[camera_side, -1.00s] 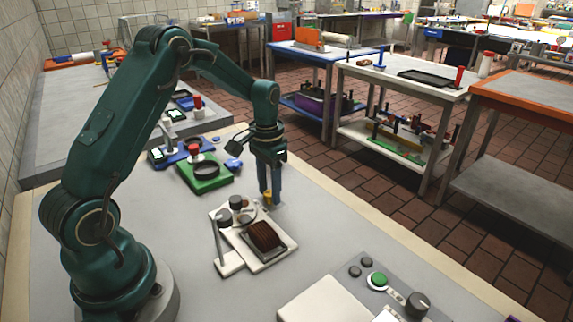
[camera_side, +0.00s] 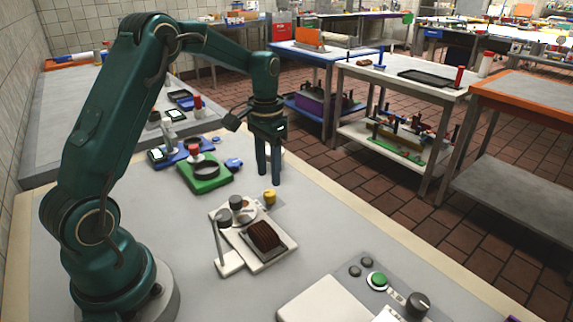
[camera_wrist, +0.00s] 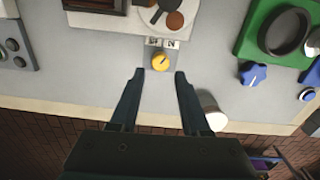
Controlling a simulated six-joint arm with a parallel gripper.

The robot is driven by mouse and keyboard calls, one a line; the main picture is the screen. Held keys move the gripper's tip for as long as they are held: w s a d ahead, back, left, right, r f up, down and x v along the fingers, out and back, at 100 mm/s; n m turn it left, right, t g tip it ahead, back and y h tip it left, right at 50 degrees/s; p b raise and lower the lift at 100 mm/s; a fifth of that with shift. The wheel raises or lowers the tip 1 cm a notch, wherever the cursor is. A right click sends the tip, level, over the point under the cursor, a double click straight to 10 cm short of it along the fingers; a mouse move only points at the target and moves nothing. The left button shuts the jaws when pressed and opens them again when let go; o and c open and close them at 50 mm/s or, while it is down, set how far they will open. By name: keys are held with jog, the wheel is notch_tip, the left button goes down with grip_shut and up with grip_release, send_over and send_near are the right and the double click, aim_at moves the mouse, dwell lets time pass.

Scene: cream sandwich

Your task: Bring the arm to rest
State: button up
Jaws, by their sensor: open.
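My green arm stands on the grey bench, and my gripper (camera_side: 269,182) hangs pointing down above the bench, behind the yellow knob in the side view. Its two fingers are apart with nothing between them. In the wrist view my gripper (camera_wrist: 158,75) is open, and the yellow knob (camera_wrist: 160,62) lies just past the fingertips, clear of them. The yellow knob (camera_side: 269,196) also shows in the side view, on a small plate beside the white fixture (camera_side: 228,262). That fixture carries a dark brown ridged block (camera_side: 264,237).
A green fixture (camera_side: 211,185) with a dark ring stands left of my gripper, with a blue knob (camera_side: 233,163) beside it. A control box with a green button (camera_side: 378,279) is at the front right. A white round thing (camera_wrist: 212,112) is right of the fingers in the wrist view.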

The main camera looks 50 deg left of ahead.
jog(key=s+d+r+m+t, duration=0.1)
jog(key=s+d+r+t, duration=0.1)
jog(key=s+d+r, duration=0.3)
jog(key=d+r+m+t, duration=0.1)
jog(key=d+r+t, duration=0.15)
jog(key=r, duration=0.55)
jog(key=s+d+f, duration=0.1)
jog(key=s+d, duration=0.1)
jog(key=s, duration=0.4)
jog(key=s+d+f+n+t, duration=0.1)
jog(key=s+d+f, duration=0.1)
jog(key=s, duration=0.3)
jog(key=shift+s+d+f, duration=0.3)
jog(key=shift+s+d, duration=0.05)
jog(key=shift+d, duration=0.1)
